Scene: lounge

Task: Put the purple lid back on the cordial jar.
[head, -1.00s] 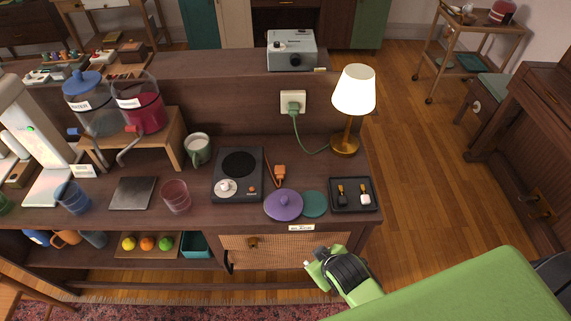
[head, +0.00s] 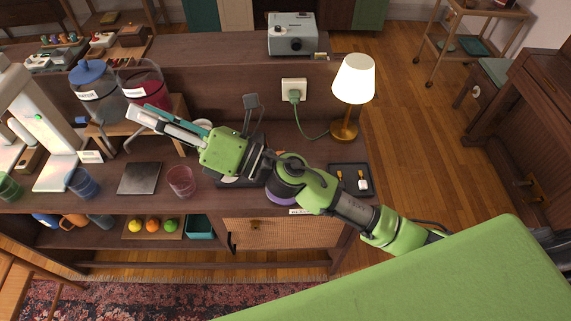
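The cordial jar (head: 143,84) is a clear dispenser with red liquid and a white label; it stands on a wooden riser at the back left of the sideboard, and I see no lid on it. The purple lid (head: 281,198) lies on the sideboard, right of the hot plate, mostly covered by my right arm. My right gripper (head: 140,110) reaches left across the sideboard, its tips overlapping the jar's lower part in the picture. A teal strip lies along its fingers; whether it is a finger or something held is unclear. My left gripper is out of view.
A water jar (head: 95,92) with a blue lid stands left of the cordial jar. A lit lamp (head: 353,80) and a black tray (head: 362,190) are at the right end. A red tumbler (head: 182,181) stands near the front. My arm hides the mug and most of the hot plate.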

